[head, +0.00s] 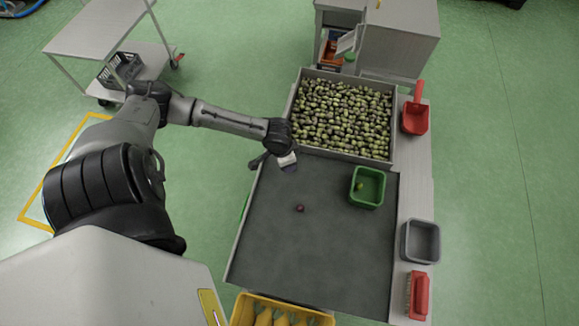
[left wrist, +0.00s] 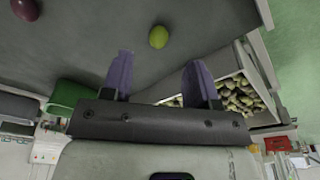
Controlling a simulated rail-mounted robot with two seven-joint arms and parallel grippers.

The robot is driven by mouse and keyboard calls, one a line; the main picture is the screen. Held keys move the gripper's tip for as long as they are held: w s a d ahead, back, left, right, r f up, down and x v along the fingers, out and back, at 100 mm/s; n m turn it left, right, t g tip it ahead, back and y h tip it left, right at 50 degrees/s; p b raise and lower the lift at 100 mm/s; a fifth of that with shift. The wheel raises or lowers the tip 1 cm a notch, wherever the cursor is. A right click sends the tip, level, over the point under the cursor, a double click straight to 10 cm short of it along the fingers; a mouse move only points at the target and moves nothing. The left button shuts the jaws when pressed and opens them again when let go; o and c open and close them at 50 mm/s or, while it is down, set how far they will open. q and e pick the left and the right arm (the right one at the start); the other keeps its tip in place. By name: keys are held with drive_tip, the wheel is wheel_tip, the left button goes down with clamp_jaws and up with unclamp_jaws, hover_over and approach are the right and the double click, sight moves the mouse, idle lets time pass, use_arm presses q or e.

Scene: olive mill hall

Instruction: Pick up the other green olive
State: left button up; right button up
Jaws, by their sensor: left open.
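A green olive (left wrist: 158,37) lies on the dark grey sorting surface in the left wrist view, beyond my fingertips and roughly centred between them. I cannot make it out in the head view, where my left gripper covers part of the surface. My left gripper (head: 288,162) is over the far left part of the surface, near the olive bin. It also shows in the left wrist view (left wrist: 160,72), with two purple fingers spread and nothing between them. Another green olive (head: 361,186) sits in the green tray (head: 367,203). My right gripper is not in view.
A dark purple olive (head: 300,208) lies on the grey surface (head: 300,260). A walled bin (head: 341,154) full of olives stands at the back. A red scoop (head: 415,118), grey tub (head: 421,257) and red-handled brush (head: 419,295) line the right ledge. The front surface is clear.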

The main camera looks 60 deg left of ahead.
use_arm(q)
drive_tip(key=shift+w+d+f+b, duration=0.15)
drive_tip(key=shift+f+b, duration=0.1)
drive_tip(key=shift+f, duration=1)
drive_tip(key=shift+w+f+b, duration=0.15)
drive_tip(key=shift+f+b, duration=0.1)
drive_tip(key=shift+f, duration=1)
clamp_jaws()
